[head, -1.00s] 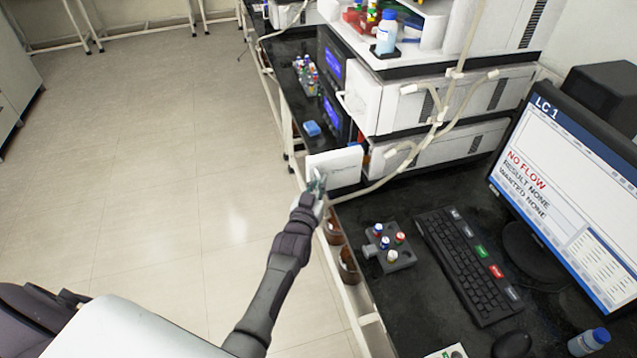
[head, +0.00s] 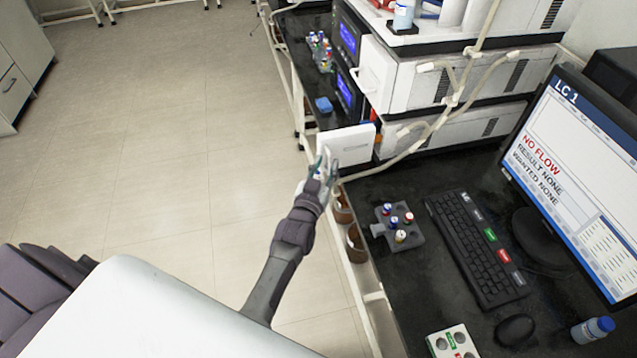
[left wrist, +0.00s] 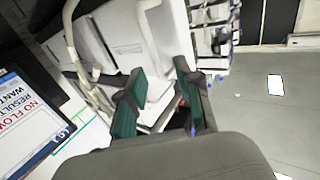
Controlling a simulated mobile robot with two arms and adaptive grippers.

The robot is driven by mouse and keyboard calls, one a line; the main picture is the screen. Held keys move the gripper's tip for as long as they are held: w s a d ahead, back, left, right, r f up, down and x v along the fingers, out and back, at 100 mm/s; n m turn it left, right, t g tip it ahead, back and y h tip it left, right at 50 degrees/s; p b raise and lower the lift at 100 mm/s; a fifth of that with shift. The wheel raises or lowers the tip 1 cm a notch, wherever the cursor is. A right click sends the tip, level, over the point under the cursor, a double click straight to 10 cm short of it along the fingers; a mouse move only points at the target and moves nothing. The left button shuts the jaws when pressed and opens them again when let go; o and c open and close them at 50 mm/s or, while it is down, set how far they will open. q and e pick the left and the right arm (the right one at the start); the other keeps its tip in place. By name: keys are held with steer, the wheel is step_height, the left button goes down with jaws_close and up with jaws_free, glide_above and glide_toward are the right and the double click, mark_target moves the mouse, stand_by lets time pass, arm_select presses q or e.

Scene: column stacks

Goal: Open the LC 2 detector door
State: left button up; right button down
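A white door panel (head: 345,141) stands out from the front of the lower white instrument (head: 455,146) in the head view, swung away from its body. No LC 2 label is legible. My left gripper (head: 327,164) is at the door's lower left edge, in front of its lower part. Its two fingers are spread apart; they also show in the left wrist view (left wrist: 160,100) with a gap between them. I cannot tell whether a finger touches the door. My right gripper is not in view.
A white instrument (head: 440,82) with a handled front panel sits above the lower one. The monitor (head: 580,165) reads LC 1, NO FLOW. A keyboard (head: 475,245), a grey vial rack (head: 400,228) and cables (head: 420,140) are right of my arm. Open floor (head: 170,130) lies left.

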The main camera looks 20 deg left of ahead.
arm_select(q)
steer(key=s+d, duration=0.1)
steer(key=s, duration=0.7)
steer(key=shift+s, duration=0.3)
steer(key=shift+d+f, duration=0.1)
